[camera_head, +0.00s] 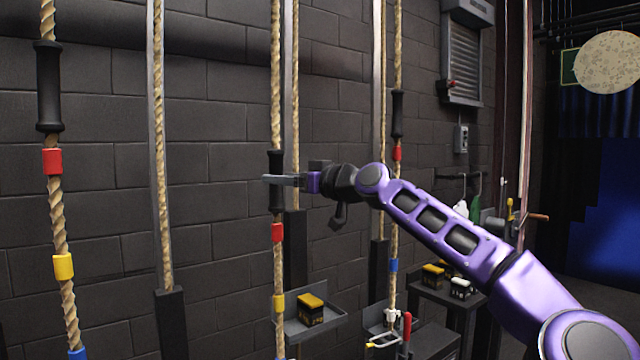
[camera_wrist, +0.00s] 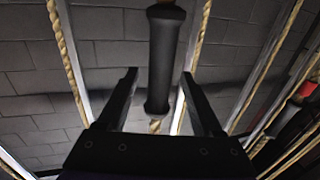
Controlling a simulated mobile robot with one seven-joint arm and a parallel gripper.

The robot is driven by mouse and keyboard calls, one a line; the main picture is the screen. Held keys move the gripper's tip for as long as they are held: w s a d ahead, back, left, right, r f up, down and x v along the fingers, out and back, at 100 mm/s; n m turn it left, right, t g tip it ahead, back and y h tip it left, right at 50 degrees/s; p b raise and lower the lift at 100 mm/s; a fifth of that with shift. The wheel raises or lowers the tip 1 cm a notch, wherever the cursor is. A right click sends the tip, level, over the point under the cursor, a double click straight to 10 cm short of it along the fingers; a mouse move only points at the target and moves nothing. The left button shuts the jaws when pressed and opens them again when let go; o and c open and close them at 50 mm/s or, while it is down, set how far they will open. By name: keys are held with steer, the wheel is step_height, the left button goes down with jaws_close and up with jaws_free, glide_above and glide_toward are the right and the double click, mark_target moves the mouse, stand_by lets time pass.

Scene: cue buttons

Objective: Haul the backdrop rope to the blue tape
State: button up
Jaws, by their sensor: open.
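Three ropes carry black grips and coloured tape bands; no label shows which is the backdrop rope. The middle rope (camera_head: 277,80) has a black grip (camera_head: 276,165), red tape (camera_head: 278,232) and yellow tape (camera_head: 278,303). My gripper (camera_head: 270,180) is at the lower part of this grip. In the wrist view the grip (camera_wrist: 164,55) hangs between my open fingers, with a gap on each side. The left rope has a grip (camera_head: 49,85) and blue tape (camera_head: 77,354) at the bottom edge. The right rope has a grip (camera_head: 397,112) and blue tape (camera_head: 394,265).
A metal guide rail (camera_head: 157,60) stands left of the middle rope, before a dark block wall (camera_head: 210,130). A tray (camera_head: 325,322) with a black-and-yellow box (camera_head: 311,309) lies just right of the middle rope. A pale disc (camera_head: 605,62) hangs far right.

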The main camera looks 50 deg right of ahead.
steer(key=s, duration=1.2)
stand_by(0.5)
steer(key=s+a+r+n+g+y+p, duration=0.1)
steer(key=s+a+g+p, duration=0.1)
steer(key=a, duration=1.1)
steer(key=s+a+r+n+g+y+p, duration=0.1)
steer(key=a+g, duration=0.1)
steer(key=a, duration=1)
steer(key=s+a+f+m+g+h+p, duration=0.1)
steer(key=s+a+f+g+p, duration=0.1)
steer(key=a+f+g, duration=0.2)
steer(key=s+a+f+m+g+h+p, duration=0.1)
steer(key=a+f+g, duration=0.3)
steer(key=a+f, duration=0.7)
step_height(320, 180, down, 8)
steer(key=shift+s+a+f+p, duration=0.1)
steer(key=shift+s+a+p, duration=0.25)
steer(key=shift+s, duration=0.45)
